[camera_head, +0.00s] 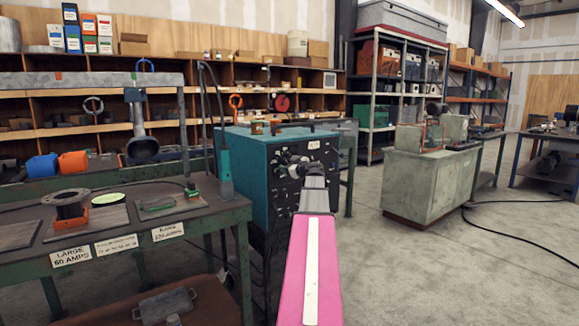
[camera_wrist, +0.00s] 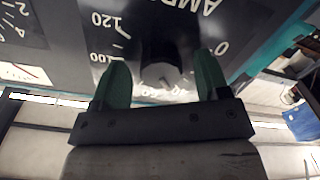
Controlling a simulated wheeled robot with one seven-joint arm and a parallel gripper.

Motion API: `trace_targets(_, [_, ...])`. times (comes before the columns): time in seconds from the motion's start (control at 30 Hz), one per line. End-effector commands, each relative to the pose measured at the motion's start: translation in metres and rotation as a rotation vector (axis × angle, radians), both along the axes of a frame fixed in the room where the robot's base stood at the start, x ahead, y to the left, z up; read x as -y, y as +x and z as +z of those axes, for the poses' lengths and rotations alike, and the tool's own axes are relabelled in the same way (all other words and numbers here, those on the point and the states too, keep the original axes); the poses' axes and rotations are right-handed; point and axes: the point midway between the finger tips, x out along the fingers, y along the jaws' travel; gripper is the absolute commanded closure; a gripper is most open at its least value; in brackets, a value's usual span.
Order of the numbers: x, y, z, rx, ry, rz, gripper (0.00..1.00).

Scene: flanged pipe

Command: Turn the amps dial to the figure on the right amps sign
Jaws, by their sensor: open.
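The amps dial is a dark round knob (camera_wrist: 160,72) on the dark front panel of a teal machine (camera_head: 246,165). Its scale is upside down in the wrist view, with 0, 100 and 120 readable; the knob's pointer is not clear. My gripper (camera_wrist: 162,64) is open, with one green finger on each side of the knob; I cannot tell whether they touch it. In the head view my gripper (camera_head: 298,165) is at the panel, and my arm covers part of it. The right amps sign (camera_head: 168,232) on the bench edge appears to read 120 AMPS, in small print.
The green bench (camera_head: 214,222) at left holds a flanged pipe (camera_head: 70,205) and plates, with the left sign (camera_head: 71,256) reading LARGE 60 AMPS. A grey-green cabinet (camera_head: 425,185) stands at right. The floor between it and the teal machine is clear. A cable lies farther right.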

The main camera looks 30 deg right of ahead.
Motion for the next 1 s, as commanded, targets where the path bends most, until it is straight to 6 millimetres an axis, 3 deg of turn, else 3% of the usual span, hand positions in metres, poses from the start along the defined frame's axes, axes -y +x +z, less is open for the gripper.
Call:
trace_targets(0.1, [0.0,-0.0002,0.0,0.0,0.0,0.0,0.31])
trace_targets(0.27, [0.0,-0.0003,0.0,0.0,0.0,0.0,0.81])
trace_targets(0.67, [-0.0004,-0.0005,-0.0001,-0.004,0.05,0.0,0.81])
trace_targets(1.0, [-0.0013,-0.0007,-0.0004,-0.023,0.288,0.001,0.81])
